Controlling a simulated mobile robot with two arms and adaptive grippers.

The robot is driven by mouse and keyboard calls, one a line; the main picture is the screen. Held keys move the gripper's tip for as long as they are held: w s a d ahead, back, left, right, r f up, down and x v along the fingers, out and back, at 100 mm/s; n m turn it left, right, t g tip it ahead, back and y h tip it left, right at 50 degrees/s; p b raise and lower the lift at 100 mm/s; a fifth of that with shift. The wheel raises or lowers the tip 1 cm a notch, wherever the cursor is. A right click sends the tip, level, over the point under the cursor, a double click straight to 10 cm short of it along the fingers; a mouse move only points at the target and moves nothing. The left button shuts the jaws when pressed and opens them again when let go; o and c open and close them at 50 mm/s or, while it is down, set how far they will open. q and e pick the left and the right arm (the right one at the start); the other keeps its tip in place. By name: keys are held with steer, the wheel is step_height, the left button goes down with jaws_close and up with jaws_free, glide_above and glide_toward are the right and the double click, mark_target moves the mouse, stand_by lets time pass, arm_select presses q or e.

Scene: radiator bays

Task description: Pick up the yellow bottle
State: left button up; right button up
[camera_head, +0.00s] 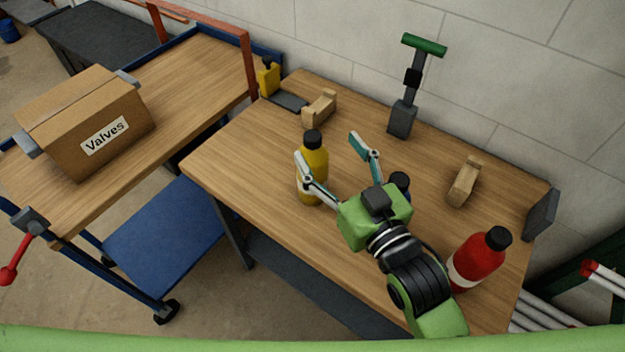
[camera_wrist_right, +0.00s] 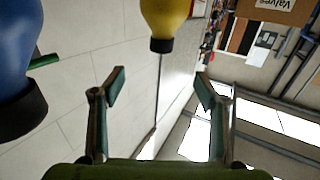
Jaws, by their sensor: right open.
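The yellow bottle (camera_head: 316,158) with a black cap stands upright on the wooden workbench. My right gripper (camera_head: 329,147) is open, with one finger crossing in front of the bottle in the head view and the other out to its right. In the right wrist view the yellow bottle (camera_wrist_right: 168,14) shows at the top, in line with the gap between the open fingers (camera_wrist_right: 160,82) but beyond their tips. Nothing is held. My left gripper is not in view.
A blue bottle (camera_head: 402,182), partly hidden by my right gripper, also shows in the wrist view (camera_wrist_right: 14,55). A red bottle (camera_head: 477,262) stands at right. Wooden blocks (camera_head: 320,107) and a green-handled tool (camera_head: 404,117) are farther back. A Valves box (camera_head: 85,122) sits on a cart.

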mark_target(320, 177)
step_height(320, 177, down, 4)
steer(key=shift+s+r+b, duration=0.15)
steer(key=shift+r+b, duration=0.05)
steer(key=shift+b, duration=1)
step_height(320, 177, down, 7)
steer(key=shift+f+b, duration=0.15)
steer(key=shift+b, duration=0.2)
steer(key=shift+w+f, duration=0.2)
steer(key=shift+w, duration=0.1)
steer(key=shift+w+a, duration=0.35)
steer(key=shift+w, duration=0.2)
steer(key=p+x, duration=0.1)
steer(key=x, duration=0.4)
steer(key=shift+w+a, duration=0.2)
steer(key=shift+w, duration=0.15)
steer(key=c, duration=1.6)
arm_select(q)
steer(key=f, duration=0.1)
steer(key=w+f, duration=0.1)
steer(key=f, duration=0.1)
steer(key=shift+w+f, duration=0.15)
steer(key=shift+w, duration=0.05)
arm_select(e)
steer(key=shift+r, duration=0.15)
steer(key=shift+c, duration=0.3)
